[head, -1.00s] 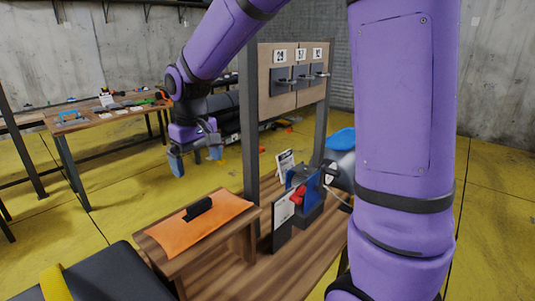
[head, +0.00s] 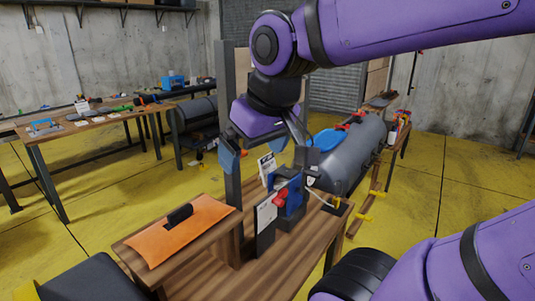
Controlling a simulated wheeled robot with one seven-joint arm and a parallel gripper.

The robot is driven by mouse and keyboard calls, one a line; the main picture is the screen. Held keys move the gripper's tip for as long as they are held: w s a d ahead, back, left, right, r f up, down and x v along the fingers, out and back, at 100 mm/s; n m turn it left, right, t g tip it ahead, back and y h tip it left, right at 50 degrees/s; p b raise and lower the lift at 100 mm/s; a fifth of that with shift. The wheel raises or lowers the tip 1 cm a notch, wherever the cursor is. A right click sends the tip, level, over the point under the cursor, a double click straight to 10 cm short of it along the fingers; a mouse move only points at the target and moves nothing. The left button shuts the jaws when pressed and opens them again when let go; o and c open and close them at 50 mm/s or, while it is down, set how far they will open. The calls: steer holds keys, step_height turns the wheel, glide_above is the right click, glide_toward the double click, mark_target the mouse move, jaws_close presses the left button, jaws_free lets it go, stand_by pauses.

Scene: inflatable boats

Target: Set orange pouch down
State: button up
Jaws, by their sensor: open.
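The orange pouch (head: 160,246) lies flat on a small raised wooden stand (head: 228,219) at the lower left of the head view. A black handle or clip (head: 180,215) lies on top of it. My gripper (head: 252,154) is open and empty. It hangs above and to the right of the pouch in the picture, apart from it, its blue fingers pointing down near the grey post.
The stand rests on a wooden bench (head: 215,283). A blue and red device (head: 290,197) with white cards stands right of the stand. A grey post (head: 231,120) rises behind. A grey inflatable tube (head: 350,152) lies beyond. A tool table (head: 85,124) is back left.

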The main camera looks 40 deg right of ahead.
steer(key=shift+s+d+f+t, duration=0.1)
steer(key=shift+s+d+t, duration=0.05)
steer(key=shift+s, duration=0.55)
steer(key=shift+s+d+f+t, duration=0.1)
steer(key=shift+s+t, duration=0.05)
steer(key=shift+s, duration=0.5)
